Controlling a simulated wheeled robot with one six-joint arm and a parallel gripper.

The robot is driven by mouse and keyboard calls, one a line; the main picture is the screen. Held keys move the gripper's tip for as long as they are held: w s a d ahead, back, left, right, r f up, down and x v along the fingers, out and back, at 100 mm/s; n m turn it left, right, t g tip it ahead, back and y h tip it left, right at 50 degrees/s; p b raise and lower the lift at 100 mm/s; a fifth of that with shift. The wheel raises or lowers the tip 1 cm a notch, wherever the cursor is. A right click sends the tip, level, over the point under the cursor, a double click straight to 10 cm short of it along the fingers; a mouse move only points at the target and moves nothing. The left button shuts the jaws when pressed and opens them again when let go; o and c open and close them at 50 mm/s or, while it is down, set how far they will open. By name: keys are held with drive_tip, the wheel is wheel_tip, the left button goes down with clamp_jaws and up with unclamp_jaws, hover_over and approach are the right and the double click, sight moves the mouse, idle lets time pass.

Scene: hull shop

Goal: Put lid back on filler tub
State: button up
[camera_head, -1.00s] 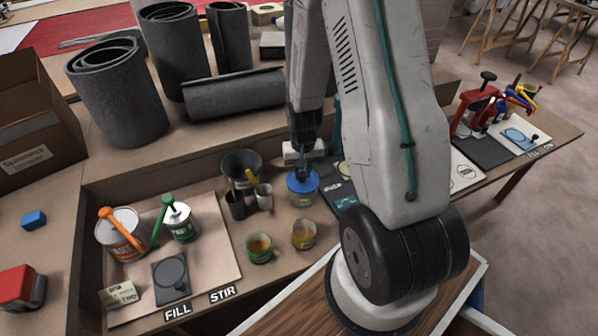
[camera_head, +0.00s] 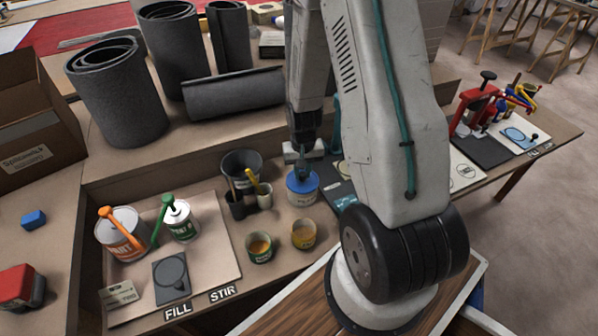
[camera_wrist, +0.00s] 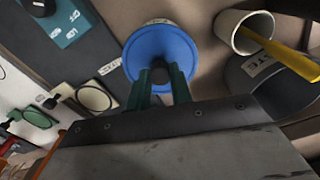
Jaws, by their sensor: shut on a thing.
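The blue round lid (camera_head: 302,181) is on top of the pale filler tub (camera_head: 303,198), near the middle of the bench. My gripper (camera_head: 303,163) points down from above and is shut on the lid's middle. In the wrist view the gripper's dark green fingers (camera_wrist: 161,88) stand at the centre of the blue lid (camera_wrist: 160,48). The lid hides the tub's opening. I cannot tell whether the lid is fully seated or just above the rim.
A dark bucket (camera_head: 241,166) and small cups with sticks (camera_head: 264,197) stand close to the tub's left. Two cups of coloured contents (camera_head: 259,248) (camera_head: 303,234) stand in front. Paint cans (camera_head: 122,232) are on a board at left. Dark panels lie right of the tub.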

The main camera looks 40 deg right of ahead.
idle(0.4)
drive_tip(key=o, duration=1.5)
drive_tip(key=shift+s+r, duration=0.15)
drive_tip(key=shift+r, duration=3.35)
clamp_jaws()
drive_tip(key=shift+f, duration=0.15)
